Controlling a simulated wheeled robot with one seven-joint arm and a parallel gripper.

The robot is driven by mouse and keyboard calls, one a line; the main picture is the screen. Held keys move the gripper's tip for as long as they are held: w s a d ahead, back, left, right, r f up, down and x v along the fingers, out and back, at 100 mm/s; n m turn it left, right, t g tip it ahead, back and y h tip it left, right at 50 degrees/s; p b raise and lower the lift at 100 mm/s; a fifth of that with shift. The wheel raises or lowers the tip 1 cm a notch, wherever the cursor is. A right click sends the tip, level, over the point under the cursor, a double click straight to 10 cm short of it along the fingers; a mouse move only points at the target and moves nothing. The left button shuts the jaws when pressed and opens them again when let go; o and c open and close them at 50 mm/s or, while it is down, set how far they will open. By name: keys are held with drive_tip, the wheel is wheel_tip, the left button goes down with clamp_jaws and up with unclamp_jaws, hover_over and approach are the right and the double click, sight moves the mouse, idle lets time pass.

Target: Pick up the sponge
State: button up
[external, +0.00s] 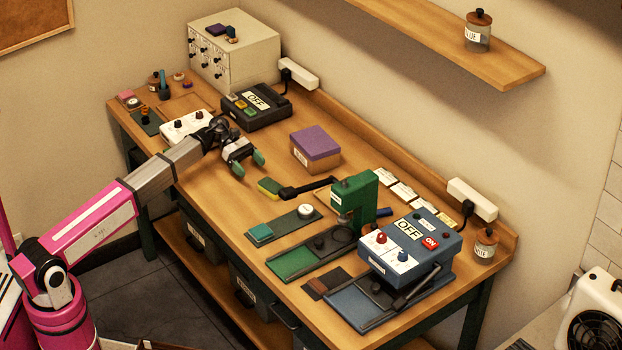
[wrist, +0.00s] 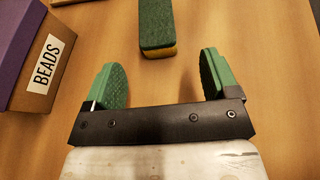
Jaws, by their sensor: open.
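The sponge (external: 269,187) is a small block with a green top and yellow underside, lying on the wooden table near the black lever of the green press. In the wrist view the sponge (wrist: 156,28) lies ahead of the fingers, at the top of the picture, roughly centred between them but apart from them. My gripper (external: 247,164) has green fingertips and is above the table, to the left of the sponge. In the wrist view my gripper (wrist: 160,85) is open, with nothing between its fingers.
A purple-lidded box labelled BEADS (wrist: 30,60) stands left in the wrist view; the external view shows this box (external: 315,150) behind the sponge. The green press (external: 355,197) and its black lever (external: 305,187) are right of the sponge. Bare tabletop (external: 215,192) lies in front of my gripper.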

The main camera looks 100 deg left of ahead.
sight(266, 180)
drive_tip(key=x, duration=0.8)
drive_tip(key=shift+w+a+f, duration=0.1)
drive_tip(key=shift+a+f, duration=0.05)
drive_tip(key=c, duration=1)
